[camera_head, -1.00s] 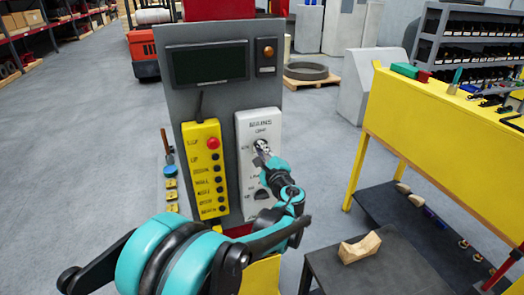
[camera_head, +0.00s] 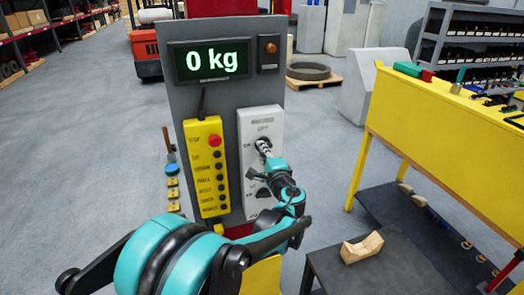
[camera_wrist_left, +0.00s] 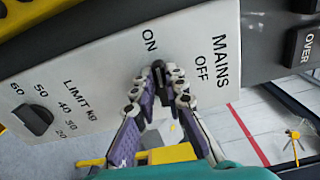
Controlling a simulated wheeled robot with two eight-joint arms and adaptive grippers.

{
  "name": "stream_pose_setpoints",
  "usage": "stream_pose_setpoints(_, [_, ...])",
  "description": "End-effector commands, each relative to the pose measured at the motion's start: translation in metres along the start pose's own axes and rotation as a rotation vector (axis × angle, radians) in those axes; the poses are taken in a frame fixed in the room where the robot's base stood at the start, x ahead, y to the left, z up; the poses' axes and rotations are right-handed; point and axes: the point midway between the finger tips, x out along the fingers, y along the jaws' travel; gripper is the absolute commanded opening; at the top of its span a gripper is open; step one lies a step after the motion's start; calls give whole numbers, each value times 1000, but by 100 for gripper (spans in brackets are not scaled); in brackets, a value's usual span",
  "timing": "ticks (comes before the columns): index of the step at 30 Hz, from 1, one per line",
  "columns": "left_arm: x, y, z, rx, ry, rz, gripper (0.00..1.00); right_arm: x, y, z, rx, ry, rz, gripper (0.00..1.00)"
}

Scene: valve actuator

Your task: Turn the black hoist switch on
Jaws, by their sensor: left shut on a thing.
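The black hoist switch (camera_head: 262,144) sits near the top of a white MAINS panel (camera_head: 262,122) on a grey control cabinet. My left gripper (camera_head: 264,148) is at the switch, its fingers covering most of it. In the left wrist view, the fingertips (camera_wrist_left: 160,78) are shut on the dark switch knob (camera_wrist_left: 158,68), just below the ON label, with OFF to the right. My right gripper is not visible.
A yellow button pendant (camera_head: 206,168) hangs left of the panel. A black limit knob (camera_wrist_left: 35,120) sits lower on the panel. A dark table with a wooden block (camera_head: 361,247) stands at the lower right, near a yellow workbench (camera_head: 440,125).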

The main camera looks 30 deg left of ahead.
Motion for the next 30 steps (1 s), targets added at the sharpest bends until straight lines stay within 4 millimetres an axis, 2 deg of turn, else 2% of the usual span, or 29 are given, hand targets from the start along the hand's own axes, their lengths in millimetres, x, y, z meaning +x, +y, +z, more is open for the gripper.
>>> stream_pose_setpoints(10, [-1, 2, 1, -3, -1, 3, 0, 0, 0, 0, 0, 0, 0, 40])
stream_pose_setpoints(11, [-1, 2, 1, -3, -1, 3, 14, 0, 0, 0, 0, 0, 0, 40])
stream_pose_setpoints(13, [-1, 2, 1, -3, -1, 2, 33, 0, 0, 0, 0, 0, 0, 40])
stream_pose_setpoints(23, [-2, 1, 0, -2, 0, 1, 33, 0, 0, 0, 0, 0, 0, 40])
stream_pose_setpoints(26, [-10, 0, 0, -2, 0, 1, 33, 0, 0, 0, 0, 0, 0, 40])
stream_pose_setpoints(30, [-36, 0, -1, -2, 3, 1, 33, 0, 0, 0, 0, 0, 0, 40])
